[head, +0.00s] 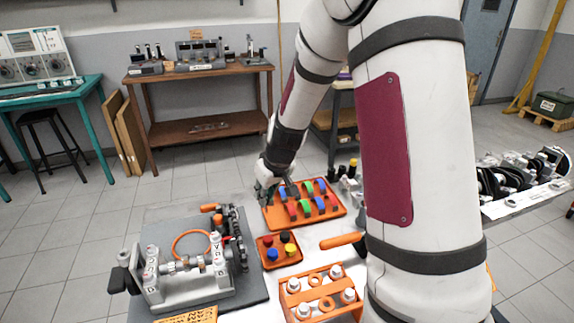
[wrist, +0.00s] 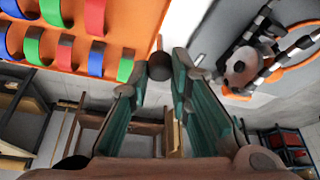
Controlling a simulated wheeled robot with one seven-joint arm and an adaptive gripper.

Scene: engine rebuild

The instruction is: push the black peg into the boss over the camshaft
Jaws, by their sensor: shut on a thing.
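My gripper (head: 266,190) is at the left end of the orange rack in the head view, pointing down. In the wrist view its teal fingers (wrist: 157,72) are closed on a dark round piece (wrist: 160,66) at their tips. A black piece (head: 285,237) also sits in the small orange tray (head: 262,262); I cannot tell whether either one is the black peg. A metal shaft (head: 187,265), likely the camshaft, lies between grey upright stands on the fixture at left. A boss over it is too small to make out.
The orange rack (head: 341,212) holds red, green and blue curved pieces. The small tray holds red, yellow and blue pieces. An orange carrier (head: 326,308) with white cylinders stands in front. A dark upright assembly (head: 237,228) and orange ring (head: 176,240) stand on the fixture.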

